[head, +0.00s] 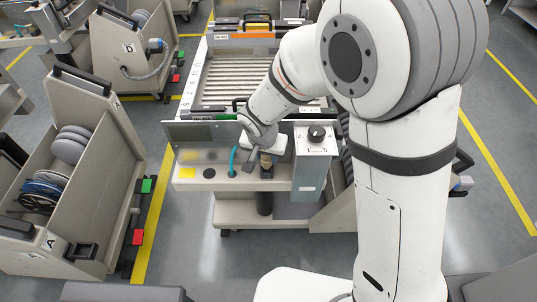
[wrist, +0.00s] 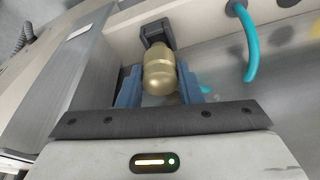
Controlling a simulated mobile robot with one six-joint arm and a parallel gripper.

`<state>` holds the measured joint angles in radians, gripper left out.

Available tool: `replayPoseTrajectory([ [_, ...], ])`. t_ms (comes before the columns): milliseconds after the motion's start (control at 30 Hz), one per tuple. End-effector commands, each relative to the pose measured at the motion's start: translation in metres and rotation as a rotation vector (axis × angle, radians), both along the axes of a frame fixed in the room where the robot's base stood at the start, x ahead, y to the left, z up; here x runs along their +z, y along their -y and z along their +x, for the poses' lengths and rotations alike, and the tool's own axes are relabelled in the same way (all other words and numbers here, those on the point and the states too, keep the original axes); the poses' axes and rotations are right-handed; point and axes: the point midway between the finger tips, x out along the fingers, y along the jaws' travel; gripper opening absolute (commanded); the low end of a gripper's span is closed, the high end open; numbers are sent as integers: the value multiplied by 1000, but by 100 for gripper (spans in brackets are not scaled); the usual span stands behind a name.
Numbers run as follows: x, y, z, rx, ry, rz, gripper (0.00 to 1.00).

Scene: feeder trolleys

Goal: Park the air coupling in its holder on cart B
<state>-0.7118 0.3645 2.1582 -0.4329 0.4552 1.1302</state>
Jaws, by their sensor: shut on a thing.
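My gripper (head: 264,156) is over the front panel of the middle machine. In the wrist view my gripper (wrist: 159,88) has its two blue fingers shut on the brass air coupling (wrist: 160,72). No label B is readable, so I cannot pick out cart B.
A grey box with a black knob (head: 316,133) stands just right of my gripper. The roller bed (head: 232,78) lies behind the panel. Cart A (head: 100,130) with reels is at the left, and cart D (head: 125,60) is at the back left. Floor is clear between cart A and the machine.

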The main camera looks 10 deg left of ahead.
Motion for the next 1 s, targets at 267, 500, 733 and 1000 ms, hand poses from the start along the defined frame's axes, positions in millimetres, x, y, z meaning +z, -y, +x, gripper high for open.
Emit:
replayPoseTrajectory([
  [267,0,0,-1,1,0,0,0],
  [500,0,-1,-1,1,0,0,0],
  [733,-3,-1,-1,1,0,1,0],
  [1000,-7,-1,-1,1,0,1,0],
])
